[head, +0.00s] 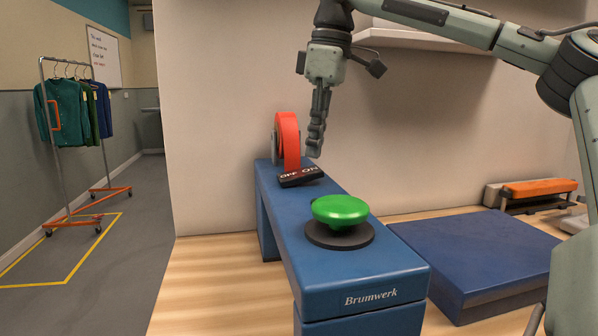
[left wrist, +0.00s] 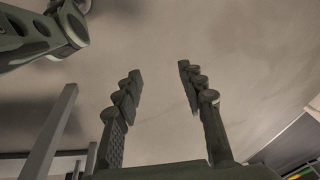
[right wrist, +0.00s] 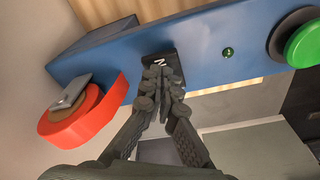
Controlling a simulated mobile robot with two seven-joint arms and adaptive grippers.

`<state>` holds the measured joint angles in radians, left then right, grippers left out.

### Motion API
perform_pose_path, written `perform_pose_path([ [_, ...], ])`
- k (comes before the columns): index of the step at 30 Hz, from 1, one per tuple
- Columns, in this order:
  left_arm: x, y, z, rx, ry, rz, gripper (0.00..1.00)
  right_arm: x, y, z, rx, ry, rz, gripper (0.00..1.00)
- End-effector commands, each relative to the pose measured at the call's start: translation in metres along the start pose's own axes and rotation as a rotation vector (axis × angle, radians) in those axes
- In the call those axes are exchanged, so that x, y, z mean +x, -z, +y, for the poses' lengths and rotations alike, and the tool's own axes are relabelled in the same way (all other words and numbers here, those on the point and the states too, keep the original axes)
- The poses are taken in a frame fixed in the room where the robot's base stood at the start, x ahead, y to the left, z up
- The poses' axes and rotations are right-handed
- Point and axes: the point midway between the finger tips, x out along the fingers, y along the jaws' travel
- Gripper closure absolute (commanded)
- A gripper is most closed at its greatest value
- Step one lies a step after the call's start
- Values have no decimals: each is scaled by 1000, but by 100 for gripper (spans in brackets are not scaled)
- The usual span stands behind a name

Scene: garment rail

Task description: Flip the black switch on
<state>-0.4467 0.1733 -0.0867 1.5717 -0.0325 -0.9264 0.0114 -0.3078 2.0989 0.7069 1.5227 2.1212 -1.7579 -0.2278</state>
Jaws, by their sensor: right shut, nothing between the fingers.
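The black switch (head: 300,177), marked OFF and ON, sits on top of the blue stand between a red wheel-like part and a green button. I cannot tell for sure which end is pressed. My right gripper (head: 314,153) points down, shut and empty, just above the ON end. In the right wrist view its fingertips (right wrist: 163,76) overlap the switch (right wrist: 158,58) and hide most of it; one letter shows. I cannot tell whether they touch. My left gripper (left wrist: 160,72) is open and empty in the left wrist view, facing a plain wall; it is outside the head view.
The blue stand (head: 375,270) carries the green button (head: 340,209) in front and the red part (head: 288,138) behind. A small green dot (right wrist: 228,51) lies beside the switch. A blue block (head: 470,250) stands right. A shelf hangs above; a garment rail (head: 50,160) stands far left.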

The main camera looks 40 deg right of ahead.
Motion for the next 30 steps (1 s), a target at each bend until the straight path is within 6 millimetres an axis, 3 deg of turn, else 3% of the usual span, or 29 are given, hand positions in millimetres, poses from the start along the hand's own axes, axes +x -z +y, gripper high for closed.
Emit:
perform_pose_path([
  [30, -1, 10, -4, 1, 5, 14, 60, 10, -2, 0, 1, 0, 0, 100],
])
